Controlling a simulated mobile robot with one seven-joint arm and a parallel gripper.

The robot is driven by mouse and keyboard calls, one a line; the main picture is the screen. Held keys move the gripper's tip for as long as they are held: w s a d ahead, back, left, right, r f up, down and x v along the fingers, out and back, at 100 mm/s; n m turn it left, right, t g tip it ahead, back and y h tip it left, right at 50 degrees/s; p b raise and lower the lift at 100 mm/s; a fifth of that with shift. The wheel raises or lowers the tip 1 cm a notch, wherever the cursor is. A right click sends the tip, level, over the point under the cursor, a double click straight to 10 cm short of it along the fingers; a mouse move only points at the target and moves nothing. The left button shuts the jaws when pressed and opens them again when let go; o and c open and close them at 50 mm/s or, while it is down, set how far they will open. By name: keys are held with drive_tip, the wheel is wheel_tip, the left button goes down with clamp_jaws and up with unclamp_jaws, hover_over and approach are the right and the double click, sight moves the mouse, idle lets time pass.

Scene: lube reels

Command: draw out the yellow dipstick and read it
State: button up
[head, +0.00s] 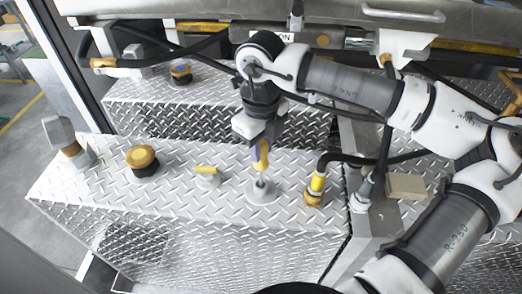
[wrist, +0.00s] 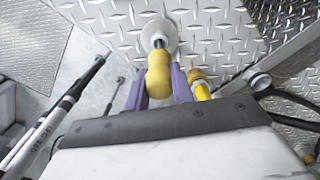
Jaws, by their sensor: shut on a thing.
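The yellow dipstick handle (head: 263,157) stands above a pale round tube base (head: 262,192) on the diamond-plate deck. My gripper (head: 257,152) comes down on it from above, its purple fingers shut around the handle. In the wrist view the yellow handle (wrist: 160,76) sits between the two purple fingers of my gripper (wrist: 160,88). A short grey stem shows between the handle and the base; I cannot tell whether it is bare dipstick or tube. The lower end is hidden and no reading marks show.
A small yellow-topped fitting (head: 207,173) and a yellow-brown cap (head: 142,160) stand to the left on the deck. A yellow hose coupling (head: 317,184) with a black hose stands close on the right. A railing and machinery run along the back.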

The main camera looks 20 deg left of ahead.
wheel_tip(320, 180, up, 11)
drive_tip(key=p, duration=0.5)
drive_tip(key=shift+f, duration=0.15)
wheel_tip(320, 180, up, 11)
idle(0.4)
drive_tip(key=shift+d, duration=0.1)
idle(0.5)
